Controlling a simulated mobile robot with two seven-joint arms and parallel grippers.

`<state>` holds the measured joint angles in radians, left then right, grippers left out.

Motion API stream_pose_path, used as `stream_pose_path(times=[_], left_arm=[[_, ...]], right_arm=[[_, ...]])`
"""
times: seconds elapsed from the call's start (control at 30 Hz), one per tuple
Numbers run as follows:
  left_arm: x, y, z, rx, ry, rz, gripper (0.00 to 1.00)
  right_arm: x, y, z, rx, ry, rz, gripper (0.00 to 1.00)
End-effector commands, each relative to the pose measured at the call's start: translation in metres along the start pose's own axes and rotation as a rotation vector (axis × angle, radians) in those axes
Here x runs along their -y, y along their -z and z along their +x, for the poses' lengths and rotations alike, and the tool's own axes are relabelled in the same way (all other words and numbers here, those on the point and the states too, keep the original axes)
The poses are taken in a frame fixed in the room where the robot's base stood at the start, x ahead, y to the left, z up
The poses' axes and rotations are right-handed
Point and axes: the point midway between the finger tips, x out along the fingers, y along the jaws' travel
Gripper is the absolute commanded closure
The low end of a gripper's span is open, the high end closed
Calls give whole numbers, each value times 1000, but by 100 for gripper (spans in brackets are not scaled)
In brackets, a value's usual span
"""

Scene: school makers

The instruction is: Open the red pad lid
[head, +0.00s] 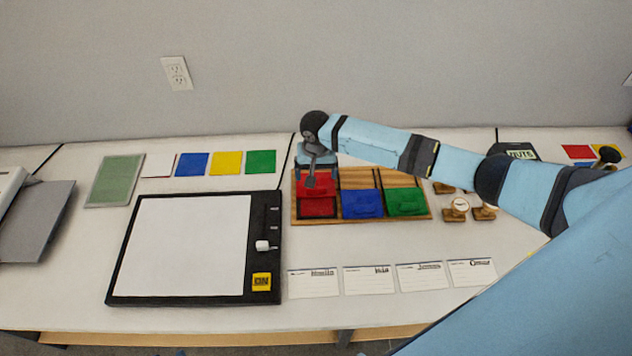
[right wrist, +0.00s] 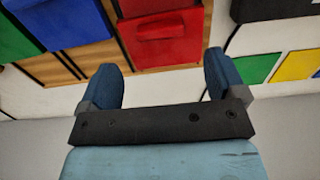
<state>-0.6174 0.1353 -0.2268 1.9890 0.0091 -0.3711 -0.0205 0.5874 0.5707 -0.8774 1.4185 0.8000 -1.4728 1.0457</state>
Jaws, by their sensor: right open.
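The red pad (head: 318,207) sits at the left end of a wooden holder (head: 385,219). Its red lid (head: 318,188) appears raised at the back, standing higher than the blue and green lids; the exact angle is unclear. In the right wrist view, the red lid (right wrist: 163,43) with its raised grip lies just beyond the fingertips. My right gripper (head: 314,177) is over the back of the red lid, pointing down. In the right wrist view its two fingers (right wrist: 163,80) are apart with nothing between them. I cannot tell whether they touch the lid. My left gripper is out of view.
A blue pad (head: 362,204) and green pad (head: 406,202) stand right of the red one. A black-framed white board (head: 195,245) lies left. Name cards (head: 314,283) lie in front. Wooden stamps (head: 456,214) are at right. Coloured squares (head: 227,163) lie behind left.

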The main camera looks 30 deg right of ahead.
Motion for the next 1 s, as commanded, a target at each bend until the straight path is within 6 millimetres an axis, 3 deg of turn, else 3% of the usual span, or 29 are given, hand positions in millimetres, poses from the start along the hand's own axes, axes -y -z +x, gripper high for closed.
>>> stream_pose_path(times=[0.2, 0.4, 1.0], left_arm=[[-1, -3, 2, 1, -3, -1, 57], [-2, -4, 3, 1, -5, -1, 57], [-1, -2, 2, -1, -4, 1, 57]], right_arm=[[0, 1, -47, -3, 1, -1, 11], [0, 0, -71, 0, 1, 0, 11], [0, 0, -75, 0, 0, -1, 11]])
